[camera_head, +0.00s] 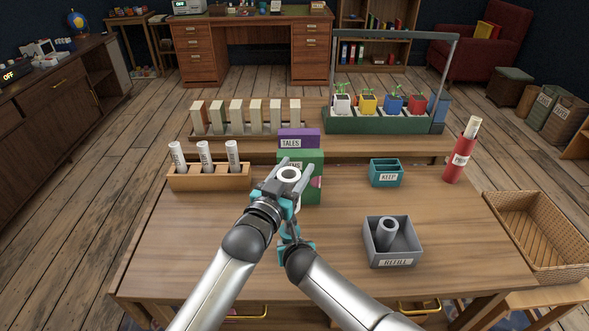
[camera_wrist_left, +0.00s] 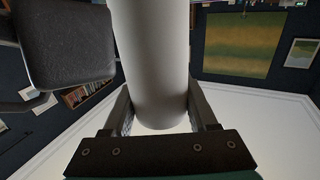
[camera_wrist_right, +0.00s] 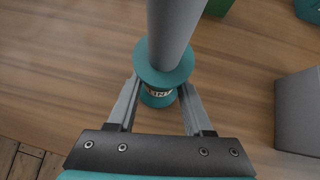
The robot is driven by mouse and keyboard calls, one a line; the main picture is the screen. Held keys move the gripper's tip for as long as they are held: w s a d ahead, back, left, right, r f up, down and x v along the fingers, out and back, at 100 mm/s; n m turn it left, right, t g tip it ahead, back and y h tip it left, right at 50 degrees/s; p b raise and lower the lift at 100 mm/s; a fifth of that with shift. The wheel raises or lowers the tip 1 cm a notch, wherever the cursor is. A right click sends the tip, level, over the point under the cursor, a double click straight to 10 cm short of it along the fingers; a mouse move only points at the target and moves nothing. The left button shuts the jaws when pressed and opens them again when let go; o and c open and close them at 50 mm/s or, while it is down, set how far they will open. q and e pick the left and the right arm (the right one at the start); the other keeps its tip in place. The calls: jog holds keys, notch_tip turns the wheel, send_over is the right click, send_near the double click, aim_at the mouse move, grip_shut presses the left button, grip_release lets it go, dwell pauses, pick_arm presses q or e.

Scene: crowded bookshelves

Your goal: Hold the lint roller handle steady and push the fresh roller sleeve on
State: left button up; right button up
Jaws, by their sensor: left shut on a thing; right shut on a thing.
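My left gripper (camera_head: 289,172) is shut around a pale hollow roller sleeve (camera_head: 290,175), whose open round end faces up in the head view. The left wrist view shows the sleeve (camera_wrist_left: 153,60) as a large cylinder between both fingers (camera_wrist_left: 158,98). My right gripper (camera_wrist_right: 160,95) is below, shut on the teal lint roller handle (camera_wrist_right: 163,75). A pale grey cylinder (camera_wrist_right: 172,32) rises from the handle's round flange. I cannot tell whether this is the sleeve or the bare core. In the head view the handle is mostly hidden by my arms.
A grey REFILL box (camera_head: 391,262) holding a grey tube (camera_head: 387,232) stands at right. A teal KEEP box (camera_head: 385,176) and a red canister (camera_head: 459,158) are behind it. A green box (camera_head: 312,188) stands close behind my grippers. A wooden rack (camera_head: 210,182) holds white tubes at left.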

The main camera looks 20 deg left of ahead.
pick_arm(q)
jog(key=shift+f, duration=1.75)
jog(key=o, duration=1.4)
jog(key=shift+f, duration=0.15)
jog(key=shift+s+a+f, duration=0.1)
jog(key=shift+s, duration=0.45)
jog(key=s, duration=0.3)
jog(key=s+a, duration=0.1)
jog(key=s, duration=0.6)
jog(key=shift+s+a+r, duration=0.2)
jog(key=shift+s+r, duration=0.15)
jog(key=shift+s, duration=0.05)
jog(key=shift+o, duration=0.2)
